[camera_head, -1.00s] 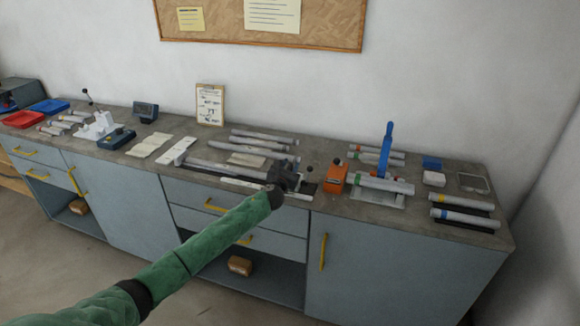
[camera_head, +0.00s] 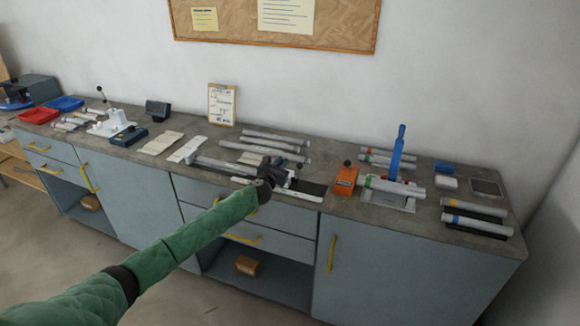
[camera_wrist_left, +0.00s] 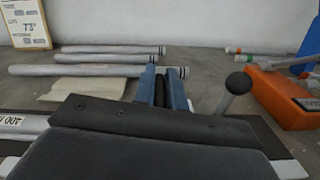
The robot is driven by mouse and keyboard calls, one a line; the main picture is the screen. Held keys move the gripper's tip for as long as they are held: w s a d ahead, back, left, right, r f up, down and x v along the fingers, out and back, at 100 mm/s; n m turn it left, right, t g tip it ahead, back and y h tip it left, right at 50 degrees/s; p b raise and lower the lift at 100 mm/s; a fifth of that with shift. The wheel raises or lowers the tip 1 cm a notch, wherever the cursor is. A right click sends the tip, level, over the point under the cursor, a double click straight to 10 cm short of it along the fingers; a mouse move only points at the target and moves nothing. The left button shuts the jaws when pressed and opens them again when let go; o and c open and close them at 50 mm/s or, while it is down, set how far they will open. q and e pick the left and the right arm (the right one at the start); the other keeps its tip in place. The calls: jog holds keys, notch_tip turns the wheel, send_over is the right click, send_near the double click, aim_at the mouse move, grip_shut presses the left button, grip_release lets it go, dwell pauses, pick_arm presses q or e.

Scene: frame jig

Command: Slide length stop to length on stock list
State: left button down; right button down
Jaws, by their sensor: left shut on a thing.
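The length stop, a dark block with a ball-knobbed lever, sits on the pale rail (camera_head: 300,195) at the front of the bench. The stop (camera_wrist_left: 150,128) fills the lower wrist view, with its knob (camera_wrist_left: 239,83) to the right. My left gripper (camera_head: 272,172) is at the stop; its blue fingers (camera_wrist_left: 162,88) are shut on a dark upright part of it. A scale label (camera_wrist_left: 18,121) reading about 400, upside down, shows left of the stop. The stock list (camera_head: 222,104) stands on a clipboard at the back; in the wrist view "73" is legible. My right gripper is out of view.
Grey tubes (camera_head: 270,142) lie behind the rail. An orange block (camera_head: 346,178) and a blue-handled tool (camera_head: 398,152) with a tube stand to the right. White and beige sheets (camera_head: 186,149) lie to the left. A dark strip of the rail right of the stop is clear.

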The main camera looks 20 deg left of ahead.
pick_arm(q)
jog(key=c, duration=1.5)
grip_release()
jog(key=shift+a, duration=0.1)
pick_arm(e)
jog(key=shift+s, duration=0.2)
